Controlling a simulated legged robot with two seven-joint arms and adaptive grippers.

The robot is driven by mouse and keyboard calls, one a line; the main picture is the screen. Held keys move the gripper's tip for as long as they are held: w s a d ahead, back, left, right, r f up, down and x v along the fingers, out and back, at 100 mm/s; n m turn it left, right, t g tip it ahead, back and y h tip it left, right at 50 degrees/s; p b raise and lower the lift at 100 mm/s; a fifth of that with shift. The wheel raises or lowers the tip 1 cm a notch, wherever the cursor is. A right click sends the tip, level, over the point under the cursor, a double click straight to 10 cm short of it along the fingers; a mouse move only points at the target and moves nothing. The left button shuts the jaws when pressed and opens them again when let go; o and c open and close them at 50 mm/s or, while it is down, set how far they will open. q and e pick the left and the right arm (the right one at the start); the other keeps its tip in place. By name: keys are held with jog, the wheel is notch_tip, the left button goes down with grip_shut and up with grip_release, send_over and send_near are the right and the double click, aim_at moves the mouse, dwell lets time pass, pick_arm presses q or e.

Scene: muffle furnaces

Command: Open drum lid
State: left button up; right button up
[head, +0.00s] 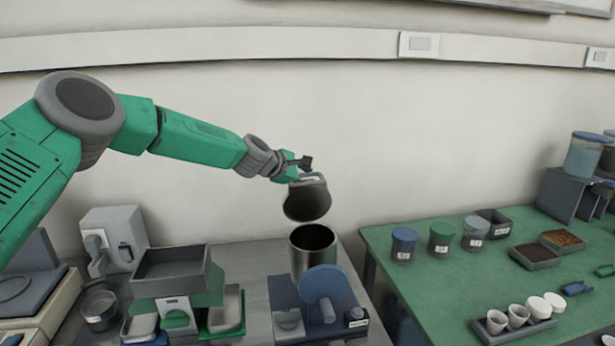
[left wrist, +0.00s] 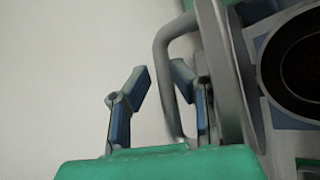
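The drum (head: 313,262) is an open dark metal cylinder on a blue device. Its lid (head: 307,200) is tilted up, steeply, above the drum's mouth at the back. My left gripper (head: 298,168) is at the lid's handle. In the left wrist view the fingers (left wrist: 160,78) are apart. The grey handle (left wrist: 162,75) runs between them, with one finger inside its loop and the other outside. Whether a finger touches the handle is unclear. The lid (left wrist: 228,75) stands edge-on beside the dark drum mouth (left wrist: 302,62). My right gripper is out of view.
The blue device (head: 321,285) stands on a grey table. A weighing unit with a grey tray (head: 172,270) is to its left. A green table (head: 440,272) at right carries jars, dark trays and small white cups (head: 517,315).

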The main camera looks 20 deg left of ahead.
pick_arm(q)
jog(key=shift+s+r, duration=0.3)
jog(key=shift+s, duration=0.05)
jog(key=shift+a+r+p, duration=0.35)
jog(key=shift+r+p, duration=0.05)
jog(key=shift+r, duration=0.1)
jog(key=shift+s+a+r+p, duration=0.2)
jog(key=shift+a+r+p, duration=0.25)
jog(key=shift+r, duration=0.2)
jog(key=shift+s+a+r+p, duration=0.2)
jog(key=shift+a+r+p, duration=0.1)
jog(key=shift+a+r, duration=0.25)
jog(key=shift+o, duration=0.4)
jog(key=shift+s+a+r+p, duration=0.15)
jog(key=shift+a+r+p, duration=0.25)
jog(key=shift+r, duration=0.25)
jog(key=p+v, duration=0.1)
jog(key=v, duration=0.2)
jog(key=shift+s+a+r, duration=0.15)
jog(key=shift+s+r, duration=0.05)
jog(key=shift+r, duration=0.1)
jog(key=shift+c, duration=0.4)
jog(key=s+a+r+p, duration=0.1)
jog(key=s+a+r, duration=0.1)
jog(key=a+r, duration=0.2)
jog(key=shift+s+r, duration=0.15)
jog(key=shift+s, duration=0.25)
